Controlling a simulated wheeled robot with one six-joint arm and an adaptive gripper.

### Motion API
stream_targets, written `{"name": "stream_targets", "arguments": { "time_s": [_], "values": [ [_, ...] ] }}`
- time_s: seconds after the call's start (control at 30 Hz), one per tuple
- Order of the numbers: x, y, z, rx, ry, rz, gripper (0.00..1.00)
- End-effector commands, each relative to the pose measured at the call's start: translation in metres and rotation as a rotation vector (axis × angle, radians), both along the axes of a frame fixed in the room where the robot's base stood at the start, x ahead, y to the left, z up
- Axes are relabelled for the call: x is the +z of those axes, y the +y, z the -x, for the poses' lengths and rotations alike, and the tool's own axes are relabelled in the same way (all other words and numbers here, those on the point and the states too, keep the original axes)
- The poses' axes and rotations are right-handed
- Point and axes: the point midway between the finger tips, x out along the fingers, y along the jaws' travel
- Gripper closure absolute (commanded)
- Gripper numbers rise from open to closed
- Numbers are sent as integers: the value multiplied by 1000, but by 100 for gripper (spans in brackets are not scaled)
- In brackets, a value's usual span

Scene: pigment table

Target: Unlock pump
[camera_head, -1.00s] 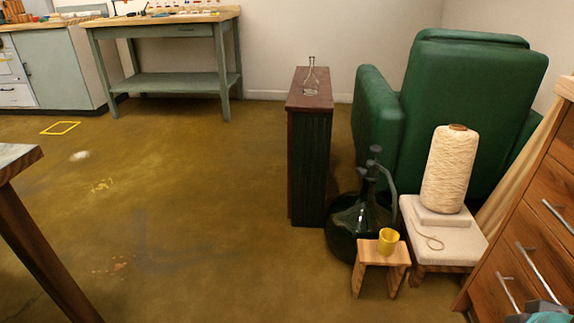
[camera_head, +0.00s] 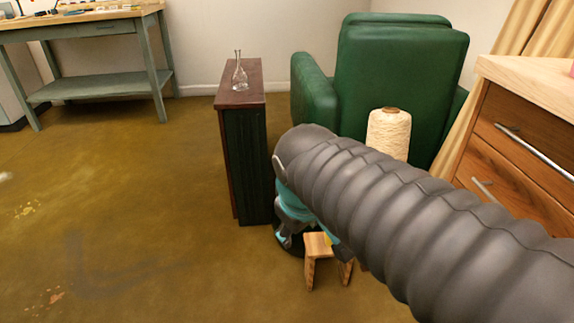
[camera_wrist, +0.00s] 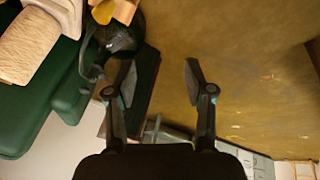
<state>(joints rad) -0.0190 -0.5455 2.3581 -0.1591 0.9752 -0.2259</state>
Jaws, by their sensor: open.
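The pump (camera_wrist: 94,68) is a dark fitting with a curved spout on top of a dark green glass bottle (camera_wrist: 122,38). In the wrist view, which is roughly upside down, both are at the upper left, just outside my left finger. My gripper (camera_wrist: 160,78) is open, with nothing between its fingers. In the head view my arm and gripper (camera_head: 292,222) cover the pump and most of the bottle, so the pump's lock is hidden there. I cannot tell from the wrist view whether the pump is locked.
A dark narrow cabinet (camera_head: 240,150) with a glass flask (camera_head: 239,75) stands close left of my gripper. A green armchair (camera_head: 395,75) is behind. A small wooden stool (camera_head: 319,247) with a yellow cup (camera_wrist: 103,12) and a twine spool (camera_head: 389,132) are nearby.

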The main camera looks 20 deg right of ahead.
Motion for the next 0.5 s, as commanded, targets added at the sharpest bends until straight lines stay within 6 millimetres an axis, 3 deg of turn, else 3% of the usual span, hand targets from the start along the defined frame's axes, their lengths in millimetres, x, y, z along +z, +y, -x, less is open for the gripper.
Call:
{"name": "stream_targets", "arguments": {
  "time_s": [0.23, 0.5],
  "values": [
    [10, -22, -69, 358, 233, 282, 47],
    [5, -50, -148, 728, 522, 541, 47]
  ]
}}
